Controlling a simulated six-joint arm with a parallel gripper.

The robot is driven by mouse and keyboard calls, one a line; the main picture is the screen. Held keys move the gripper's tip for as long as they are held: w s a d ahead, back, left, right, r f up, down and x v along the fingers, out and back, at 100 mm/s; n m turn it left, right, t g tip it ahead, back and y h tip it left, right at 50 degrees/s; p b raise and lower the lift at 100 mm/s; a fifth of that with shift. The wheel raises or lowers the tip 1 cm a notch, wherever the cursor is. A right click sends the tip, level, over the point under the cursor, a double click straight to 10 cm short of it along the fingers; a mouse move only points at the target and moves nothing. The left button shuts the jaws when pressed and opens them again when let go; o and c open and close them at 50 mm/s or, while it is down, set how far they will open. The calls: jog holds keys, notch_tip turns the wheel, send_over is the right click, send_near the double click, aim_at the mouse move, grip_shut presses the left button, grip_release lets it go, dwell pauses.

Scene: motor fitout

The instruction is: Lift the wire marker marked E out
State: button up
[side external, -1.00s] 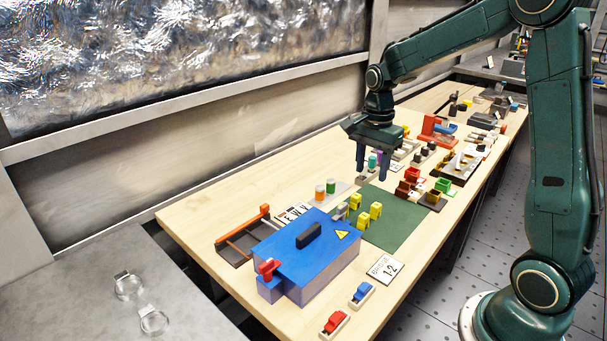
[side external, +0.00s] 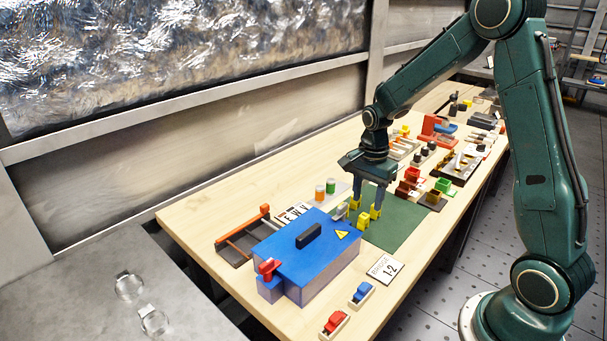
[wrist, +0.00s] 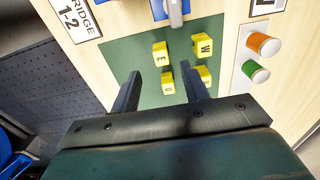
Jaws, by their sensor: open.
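The wire marker marked E (wrist: 161,53) is a yellow block on the green mat (wrist: 120,52). In the side view it appears to be the front yellow block (side external: 364,222). A marker marked W (wrist: 202,45) stands to its right in the wrist view. Two more yellow markers, one (wrist: 168,84) between my fingers and one (wrist: 205,77) beside the right finger, have letters I cannot read surely. My gripper (wrist: 160,74) is open and empty, pointing down; in the side view its fingertips (side external: 366,202) are low over the rear markers. E lies just beyond the fingertips in the wrist view.
A blue box (side external: 310,250) with a black handle and a grey lever stands close to the markers. Orange and green cylinders (wrist: 263,44) (wrist: 256,72) sit on a pale plate beside the mat. A BRIDGE 1-2 card (side external: 385,269) lies in front. The mat's right side is clear.

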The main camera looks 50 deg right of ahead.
aim_at(364, 216)
jog(key=shift+w+f, duration=0.1)
jog(key=shift+f, duration=2.45)
grip_shut()
